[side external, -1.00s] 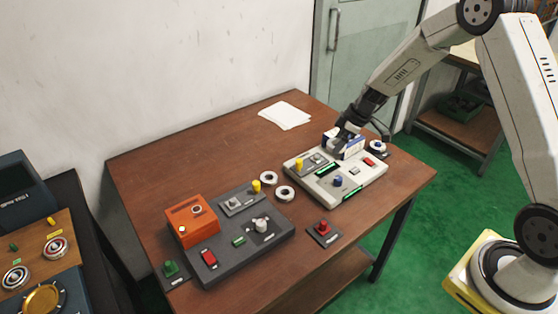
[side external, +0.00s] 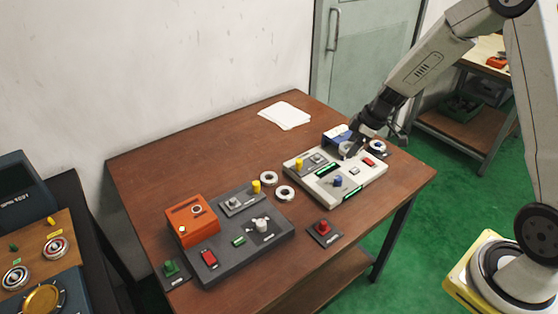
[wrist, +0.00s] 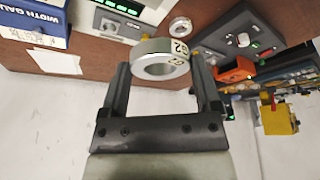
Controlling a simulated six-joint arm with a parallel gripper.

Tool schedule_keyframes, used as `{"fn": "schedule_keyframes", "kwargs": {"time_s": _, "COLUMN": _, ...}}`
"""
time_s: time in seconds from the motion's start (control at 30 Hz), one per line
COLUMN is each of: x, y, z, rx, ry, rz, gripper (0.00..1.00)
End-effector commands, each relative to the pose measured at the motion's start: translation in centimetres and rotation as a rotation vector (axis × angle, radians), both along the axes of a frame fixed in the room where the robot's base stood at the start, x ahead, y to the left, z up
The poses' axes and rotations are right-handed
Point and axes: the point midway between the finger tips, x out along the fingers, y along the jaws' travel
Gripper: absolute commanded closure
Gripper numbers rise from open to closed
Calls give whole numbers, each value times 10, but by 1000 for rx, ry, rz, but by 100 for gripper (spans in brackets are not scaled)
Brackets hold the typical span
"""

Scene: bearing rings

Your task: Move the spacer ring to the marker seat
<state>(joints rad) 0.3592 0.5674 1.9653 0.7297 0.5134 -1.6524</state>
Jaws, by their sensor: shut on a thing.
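In the wrist view, a silver ring labelled G2 (wrist: 160,62) sits between the two fingers of my gripper (wrist: 162,75), which are shut on it. I cannot read which ring is the spacer or which seat is the marker seat. Candidate posts are a red one (side external: 323,227), a green one (side external: 170,267), a blue one (side external: 338,181) and a white one (side external: 262,224).
Two loose rings (side external: 268,178) (side external: 285,193) lie between the panels. An orange box (side external: 192,219) adjoins the dark grey panel (side external: 218,258). The table's back left is clear.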

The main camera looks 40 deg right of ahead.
Motion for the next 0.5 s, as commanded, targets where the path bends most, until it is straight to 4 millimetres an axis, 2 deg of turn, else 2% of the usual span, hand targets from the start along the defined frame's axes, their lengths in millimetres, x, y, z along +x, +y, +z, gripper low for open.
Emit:
{"fn": "schedule_keyframes", "kwargs": {"time_s": 0.3, "x": 2, "y": 1, "z": 0, "rx": -1, "ry": -2, "rz": 4, "gripper": 93}}
{"fn": "schedule_keyframes", "kwargs": {"time_s": 0.5, "x": 16, "y": 13, "z": -2, "rx": 1, "ry": -3, "rz": 36, "gripper": 93}}
